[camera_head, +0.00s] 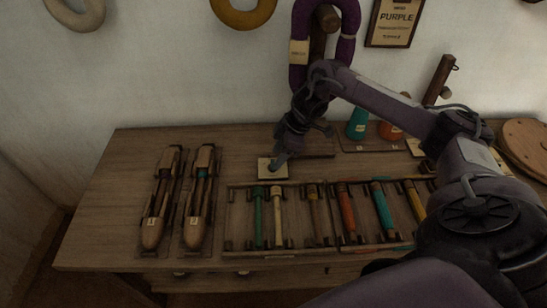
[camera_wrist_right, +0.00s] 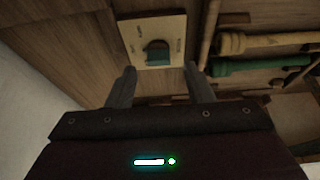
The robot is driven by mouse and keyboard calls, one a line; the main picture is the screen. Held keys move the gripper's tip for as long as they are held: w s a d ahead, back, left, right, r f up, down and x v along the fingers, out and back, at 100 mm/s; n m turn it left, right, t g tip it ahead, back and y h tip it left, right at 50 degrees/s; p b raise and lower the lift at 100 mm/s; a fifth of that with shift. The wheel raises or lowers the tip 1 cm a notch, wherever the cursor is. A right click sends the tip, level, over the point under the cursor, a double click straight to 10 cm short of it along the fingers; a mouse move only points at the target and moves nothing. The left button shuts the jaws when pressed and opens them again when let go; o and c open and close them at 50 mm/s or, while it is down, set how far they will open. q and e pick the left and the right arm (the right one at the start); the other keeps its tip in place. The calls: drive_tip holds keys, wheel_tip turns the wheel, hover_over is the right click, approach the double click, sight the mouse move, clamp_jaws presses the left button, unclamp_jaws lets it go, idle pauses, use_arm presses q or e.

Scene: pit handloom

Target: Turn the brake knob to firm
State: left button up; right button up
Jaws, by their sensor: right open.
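In the head view the plate (camera_head: 267,174) lies on the wooden bench, and my gripper hides part of the knob. My right gripper (camera_wrist_right: 160,69) is open, with one finger to each side of the knob; I see no clear contact. My left gripper is not in view.
A rack (camera_head: 230,215) of several coloured bobbins lies just in front of the plate. Two wooden shuttles (camera_head: 155,225) (camera_head: 197,225) lie to the left. A teal cone (camera_head: 357,124) and an orange cone (camera_head: 390,131) stand behind to the right. The bench's left back area is clear.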

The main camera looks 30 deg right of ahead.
sight(273, 162)
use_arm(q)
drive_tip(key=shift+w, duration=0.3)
use_arm(e)
drive_tip(key=shift+x, duration=1.55)
drive_tip(key=c, duration=1)
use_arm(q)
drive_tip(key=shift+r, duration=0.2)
